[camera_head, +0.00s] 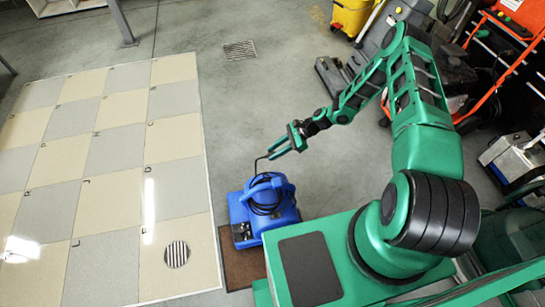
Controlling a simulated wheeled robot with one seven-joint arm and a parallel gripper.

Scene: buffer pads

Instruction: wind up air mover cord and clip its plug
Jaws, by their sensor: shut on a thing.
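The blue air mover (288,208) stands on the floor at the lower middle of the head view, in front of my base. Its black cord (256,170) lies in loops around the top of the housing. One run of cord rises from the housing to my gripper (275,152). My gripper is above and behind the air mover, its fingers pointing left, shut on the cord's upper end. The plug is too small to make out between the fingers. The clip cannot be made out either.
A brown mat (238,262) lies beside and under the air mover. A checkered tile platform (120,170) fills the left. A yellow bucket (350,15), grey machines and an orange rack (500,45) stand at the back right. The grey floor behind the gripper is clear.

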